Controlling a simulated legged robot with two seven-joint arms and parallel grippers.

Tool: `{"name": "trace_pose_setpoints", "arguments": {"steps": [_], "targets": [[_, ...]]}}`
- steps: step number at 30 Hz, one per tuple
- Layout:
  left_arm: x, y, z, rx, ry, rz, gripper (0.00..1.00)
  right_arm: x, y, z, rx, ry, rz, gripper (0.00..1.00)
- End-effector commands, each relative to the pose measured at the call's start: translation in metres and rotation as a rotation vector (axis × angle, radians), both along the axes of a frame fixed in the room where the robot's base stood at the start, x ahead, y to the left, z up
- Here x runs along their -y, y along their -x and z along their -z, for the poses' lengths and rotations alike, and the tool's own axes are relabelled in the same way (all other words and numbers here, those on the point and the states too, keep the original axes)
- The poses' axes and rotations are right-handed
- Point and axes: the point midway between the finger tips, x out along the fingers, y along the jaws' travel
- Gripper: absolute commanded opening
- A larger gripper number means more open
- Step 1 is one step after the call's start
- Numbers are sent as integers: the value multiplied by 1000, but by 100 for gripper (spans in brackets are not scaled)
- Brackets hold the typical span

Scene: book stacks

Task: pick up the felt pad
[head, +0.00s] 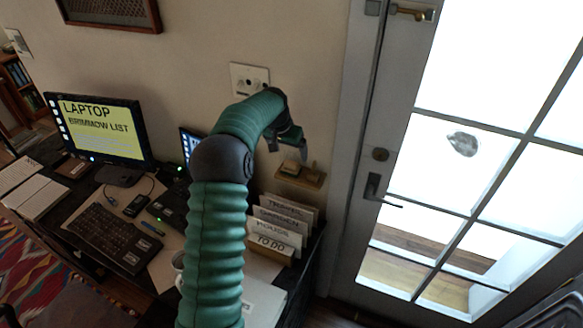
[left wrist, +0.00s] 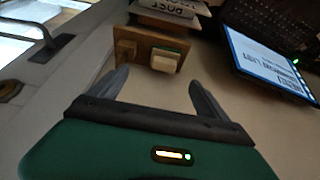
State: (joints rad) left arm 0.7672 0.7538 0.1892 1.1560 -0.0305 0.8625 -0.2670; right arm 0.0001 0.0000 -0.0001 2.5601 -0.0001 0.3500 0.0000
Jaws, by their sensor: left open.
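A small pale block with a green layer, which looks like the felt pad (left wrist: 165,60), sits on a wooden wall ledge (left wrist: 143,36) in the left wrist view. In the head view the pad (head: 290,167) is at the left of the ledge (head: 301,179), beside a wooden peg (head: 314,169). My left gripper (head: 303,148) is just above the ledge, its fingers partly hidden by its own body. In the left wrist view the gripper (left wrist: 159,76) is open, fingers apart, with the pad ahead between the tips, not touching. My right gripper is not in view.
A file sorter (head: 279,240) with labelled cards stands below the ledge. A desk with a monitor (head: 100,130) and keyboard (head: 112,238) is at the left. A glazed door (head: 385,165) with a lever handle is at the right; one pane has a grey smudge (head: 463,144).

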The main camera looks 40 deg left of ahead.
Motion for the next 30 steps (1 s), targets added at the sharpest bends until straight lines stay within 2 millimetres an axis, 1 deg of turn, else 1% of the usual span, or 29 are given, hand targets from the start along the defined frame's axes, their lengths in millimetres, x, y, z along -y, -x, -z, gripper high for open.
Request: {"name": "trace_pose_setpoints", "arguments": {"steps": [1, 4, 6, 11, 15, 18, 21, 25, 26, 30], "targets": [[-2, -5, 11, -2, 3, 0, 87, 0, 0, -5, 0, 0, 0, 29], [-6, -13, 33, -1, 4, 0, 87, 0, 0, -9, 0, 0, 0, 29], [-8, -17, 44, 0, 2, 0, 87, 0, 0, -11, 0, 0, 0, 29], [-12, -21, 58, 0, 2, 0, 87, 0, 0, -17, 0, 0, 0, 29], [-20, -28, 81, -1, 3, -1, 87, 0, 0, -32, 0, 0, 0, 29], [-21, -34, 95, 1, 0, 0, 87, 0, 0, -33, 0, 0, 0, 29], [-21, -36, 100, 2, -1, 1, 87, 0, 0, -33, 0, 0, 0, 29], [-21, -35, 101, 2, -1, 0, 87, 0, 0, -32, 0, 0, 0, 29], [-22, -35, 101, 2, -1, 0, 86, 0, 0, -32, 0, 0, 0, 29], [-22, -35, 101, 2, -1, 0, 67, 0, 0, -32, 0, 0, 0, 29]]}}
